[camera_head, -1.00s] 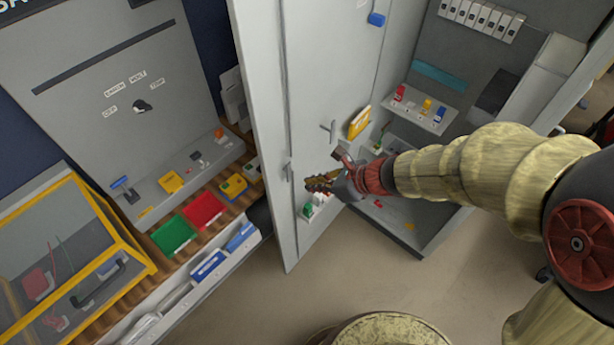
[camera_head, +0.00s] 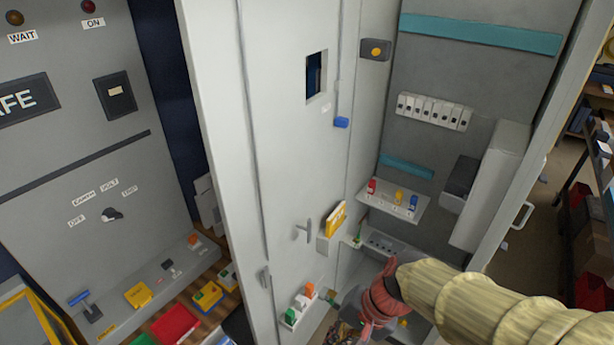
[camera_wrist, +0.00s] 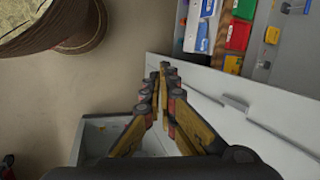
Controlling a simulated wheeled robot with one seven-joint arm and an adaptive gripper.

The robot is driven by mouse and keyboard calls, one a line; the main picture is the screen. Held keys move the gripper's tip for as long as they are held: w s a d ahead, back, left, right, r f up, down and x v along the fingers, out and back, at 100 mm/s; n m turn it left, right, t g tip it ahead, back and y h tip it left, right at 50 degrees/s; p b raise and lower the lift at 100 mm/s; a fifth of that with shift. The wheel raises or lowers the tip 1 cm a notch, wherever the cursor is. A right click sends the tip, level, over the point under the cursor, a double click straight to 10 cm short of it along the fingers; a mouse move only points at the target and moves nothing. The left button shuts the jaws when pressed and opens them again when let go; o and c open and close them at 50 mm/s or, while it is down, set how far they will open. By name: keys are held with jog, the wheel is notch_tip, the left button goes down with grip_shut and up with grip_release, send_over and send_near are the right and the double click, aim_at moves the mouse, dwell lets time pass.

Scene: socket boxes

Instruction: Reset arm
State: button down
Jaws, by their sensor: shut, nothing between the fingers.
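My gripper (camera_head: 348,335) is at the bottom of the head view, in front of the open grey cabinet, and its fingertips are partly cut off by the lower edge. In the wrist view my gripper (camera_wrist: 167,85) points toward the grey cabinet door (camera_wrist: 235,120), with its yellow and black fingers close together and nothing between them. The same cabinet door (camera_head: 285,150) stands open in the head view, left of my arm. I cannot tell how far the fingertips are from the door.
Inside the cabinet, a shelf (camera_head: 385,207) holds red, yellow and blue pieces. A small door tray (camera_head: 305,308) holds orange and green pieces. A grey control panel (camera_head: 75,170) stands at left, above red (camera_head: 175,325) and yellow items. Open floor (camera_wrist: 90,90) shows in the wrist view.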

jog(key=s+d+r+n+t+h+b, duration=0.1)
jog(key=d+r+n+t+h+b, duration=0.1)
jog(key=d+b, duration=0.2)
jog(key=s+d+r+n+t+h+b, duration=0.2)
jog(key=d+n+t+b, duration=0.1)
jog(key=d, duration=0.6)
jog(key=shift+s+d+h+b, duration=0.2)
jog(key=shift+d+h+b, duration=0.1)
jog(key=shift+b, duration=0.55)
dwell(5.8)
